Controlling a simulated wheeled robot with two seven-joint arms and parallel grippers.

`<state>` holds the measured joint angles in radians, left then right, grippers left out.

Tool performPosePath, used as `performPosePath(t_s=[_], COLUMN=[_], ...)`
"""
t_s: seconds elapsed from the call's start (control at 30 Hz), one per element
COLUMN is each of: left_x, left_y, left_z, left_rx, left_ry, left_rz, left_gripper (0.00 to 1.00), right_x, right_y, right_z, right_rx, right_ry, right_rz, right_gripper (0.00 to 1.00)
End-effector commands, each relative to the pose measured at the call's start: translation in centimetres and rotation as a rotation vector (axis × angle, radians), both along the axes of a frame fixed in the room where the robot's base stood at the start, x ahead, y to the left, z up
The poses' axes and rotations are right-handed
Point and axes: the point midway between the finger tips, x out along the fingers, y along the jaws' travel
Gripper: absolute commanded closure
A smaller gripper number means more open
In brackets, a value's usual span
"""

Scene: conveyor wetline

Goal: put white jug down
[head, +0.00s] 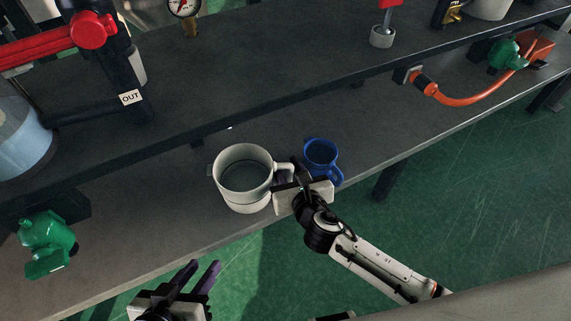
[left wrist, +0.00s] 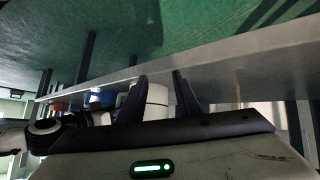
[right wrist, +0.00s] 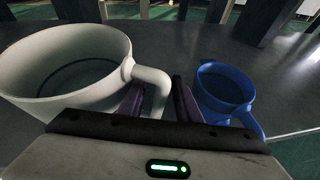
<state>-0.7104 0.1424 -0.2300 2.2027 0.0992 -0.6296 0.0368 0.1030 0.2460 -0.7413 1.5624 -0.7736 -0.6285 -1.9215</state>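The white jug (head: 240,194) stands upright on the lower grey ledge, its handle pointing right. It also shows in the right wrist view (right wrist: 60,75). My right gripper (head: 298,182) is at the handle. In the right wrist view its two dark fingers (right wrist: 160,95) stand apart, one on each side of the handle, with a narrow gap visible beside it; any contact is hard to see. My left gripper (head: 200,276) is open and empty, in front of the ledge and below left of the jug. The left wrist view shows a white jug part (left wrist: 156,98) beyond its fingers.
A blue jug (head: 321,153) stands close to the right of the white jug, beside my right gripper. A raised grey shelf (head: 270,70) runs behind. The ledge left of the white jug is clear.

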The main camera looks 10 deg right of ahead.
Motion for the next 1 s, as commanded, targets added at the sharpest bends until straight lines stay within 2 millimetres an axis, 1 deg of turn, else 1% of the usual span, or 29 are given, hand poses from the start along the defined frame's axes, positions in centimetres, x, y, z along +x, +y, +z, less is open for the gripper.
performPosePath(t_s=[0.03, 0.13, 0.3, 0.4, 0.5, 0.6, 0.7, 1.0], left_x=[-0.2, -1.0, -1.0, -1.0, -0.9, -1.0, -1.0, -1.0], left_y=[0.2, 0.7, 1.0, 1.0, 1.1, 1.1, 1.1, 1.1], left_z=[0.4, 0.7, 1.3, 1.5, 1.6, 1.5, 1.5, 1.4], left_rx=[0.000, -0.001, 0.011, 0.017, 0.023, 0.026, 0.028, 0.028], left_ry=[-0.007, -0.015, -0.023, -0.020, -0.016, -0.014, -0.013, -0.012], left_rz=[0.008, 0.026, 0.027, 0.023, 0.021, 0.019, 0.017, 0.017], left_gripper=[0.69, 0.69, 0.69, 0.69, 0.69, 0.69, 0.69, 0.69], right_x=[-0.8, -2.6, -6.1, -7.8, -9.2, -10.0, -10.4, -10.5], right_y=[-0.1, -0.3, -0.9, -1.1, -1.3, -1.4, -1.5, -1.5], right_z=[0.4, 1.3, 2.7, 3.4, 3.9, 4.2, 4.3, 4.3], right_rx=[-0.002, 0.000, -0.001, -0.001, 0.000, 0.000, -0.001, 0.000], right_ry=[0.003, 0.004, 0.004, 0.003, 0.002, 0.002, 0.001, 0.000], right_rz=[0.001, 0.002, 0.001, 0.001, 0.001, 0.001, 0.000, 0.000], right_gripper=[0.69, 0.69, 0.69, 0.69, 0.69, 0.69, 0.69, 0.69])
